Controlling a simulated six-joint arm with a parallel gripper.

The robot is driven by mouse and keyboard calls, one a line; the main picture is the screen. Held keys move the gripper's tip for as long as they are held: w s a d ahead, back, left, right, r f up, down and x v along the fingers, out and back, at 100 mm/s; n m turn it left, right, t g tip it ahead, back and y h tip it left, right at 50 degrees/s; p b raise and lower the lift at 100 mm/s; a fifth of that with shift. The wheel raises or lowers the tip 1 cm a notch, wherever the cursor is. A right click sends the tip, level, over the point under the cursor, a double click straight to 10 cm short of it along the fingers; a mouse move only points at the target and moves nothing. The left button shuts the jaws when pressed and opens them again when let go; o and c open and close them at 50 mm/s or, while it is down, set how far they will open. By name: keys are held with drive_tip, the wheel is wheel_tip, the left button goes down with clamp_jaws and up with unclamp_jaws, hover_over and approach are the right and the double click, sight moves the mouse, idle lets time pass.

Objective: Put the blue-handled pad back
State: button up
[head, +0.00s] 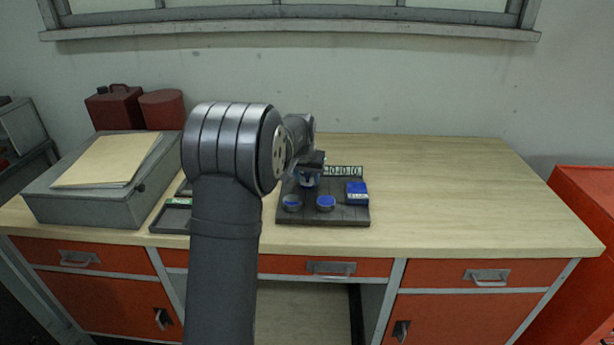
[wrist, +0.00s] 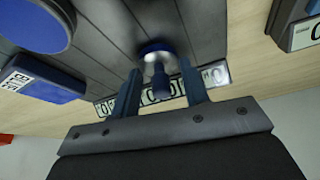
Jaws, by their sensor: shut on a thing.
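My gripper (wrist: 158,72) is shut on the blue handle of a small round pad (wrist: 156,48). The handle stands between the two fingers, and the pad's pale, blue-edged base is at the dark slatted board (wrist: 205,30). I cannot tell whether the base touches the board. In the head view my gripper (head: 309,176) is over the back left part of the board (head: 345,217), and my arm hides some of it.
Two round blue-topped pieces (head: 291,203) (head: 325,203) and a blue-and-white box (head: 357,193) are on the board. A numbered strip (head: 345,170) runs along its back. A dark tray (head: 172,217) lies left, partly behind my arm. The desk's right side (head: 460,195) is clear.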

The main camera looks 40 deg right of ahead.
drive_tip(key=shift+f, duration=0.1)
drive_tip(key=o, duration=0.9)
drive_tip(key=v, duration=1.2)
